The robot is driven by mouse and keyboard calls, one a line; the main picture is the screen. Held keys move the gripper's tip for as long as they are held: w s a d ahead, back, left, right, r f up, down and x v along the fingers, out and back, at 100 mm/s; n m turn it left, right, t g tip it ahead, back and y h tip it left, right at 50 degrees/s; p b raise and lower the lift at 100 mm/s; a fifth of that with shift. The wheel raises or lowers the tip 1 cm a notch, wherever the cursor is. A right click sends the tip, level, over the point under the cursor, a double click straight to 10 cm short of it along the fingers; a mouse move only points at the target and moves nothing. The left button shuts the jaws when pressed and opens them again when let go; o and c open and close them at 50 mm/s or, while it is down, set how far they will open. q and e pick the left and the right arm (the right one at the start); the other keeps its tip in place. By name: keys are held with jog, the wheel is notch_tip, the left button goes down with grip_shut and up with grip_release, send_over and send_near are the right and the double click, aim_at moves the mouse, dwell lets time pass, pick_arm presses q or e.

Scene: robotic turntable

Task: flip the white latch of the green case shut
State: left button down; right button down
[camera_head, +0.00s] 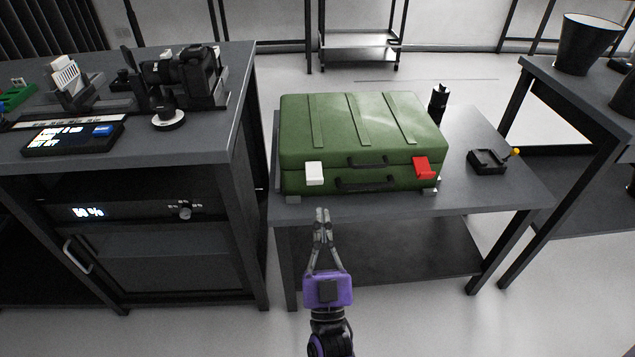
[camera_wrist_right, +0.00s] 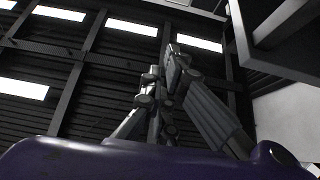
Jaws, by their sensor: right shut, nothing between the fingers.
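The green case (camera_head: 365,130) lies closed on the dark table in the head view, its front with the handles facing me. The white latch (camera_head: 314,173) is at the left of the case's front. It looks tilted outward, but I cannot tell its exact angle. A red latch (camera_head: 424,168) is at the right of the front. My right gripper (camera_head: 322,214) is shut and empty, in front of the table's edge and below the white latch, apart from it. In the right wrist view the fingers (camera_wrist_right: 165,75) are together. My left gripper is not in view.
A taller bench (camera_head: 215,140) with a camera and devices stands close on the left. Another table (camera_head: 600,95) is at the right. The floor in front is clear.

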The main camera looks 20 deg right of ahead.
notch_tip(320, 180, up, 3)
send_over(318, 184)
jog(key=s+a, duration=0.2)
jog(key=s, duration=0.2)
jog(key=shift+d+r, duration=0.1)
jog(key=shift+d, duration=0.15)
jog(key=shift+w+f, duration=0.1)
jog(key=shift+f, duration=0.55)
pick_arm(q)
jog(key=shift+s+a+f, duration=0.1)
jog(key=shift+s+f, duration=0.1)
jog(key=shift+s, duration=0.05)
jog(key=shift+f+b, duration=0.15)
jog(key=shift+b, duration=0.2)
pick_arm(e)
jog(key=shift+f, duration=0.1)
